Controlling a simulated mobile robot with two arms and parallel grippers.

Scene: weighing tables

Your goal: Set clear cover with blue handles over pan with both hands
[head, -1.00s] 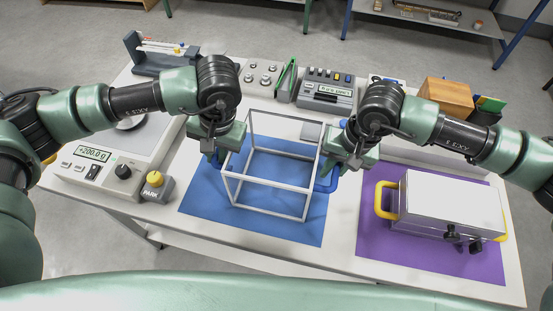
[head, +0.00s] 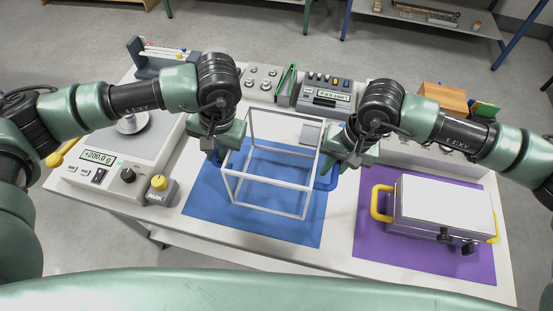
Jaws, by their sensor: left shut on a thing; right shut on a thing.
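The clear cover (head: 267,181) is a box with pale frame edges, seen over the blue mat (head: 205,205). My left gripper (head: 222,150) is shut at its left side, where the handle is mostly hidden. My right gripper (head: 340,163) is shut on the blue handle (head: 328,178) at its right side. The cover looks about level and seems held above the mat, though the gap is hard to judge. The scale's grey pan (head: 150,138) is at the left with a silver weight (head: 131,123) on it. My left arm passes above and hides part of it.
The scale display (head: 98,157) reads +200.0. A yellow PARK knob (head: 159,183) stands between scale and mat. A metal case (head: 442,210) with yellow handles sits on the purple mat (head: 370,244). Instruments (head: 325,95) and a wooden block (head: 443,97) line the back.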

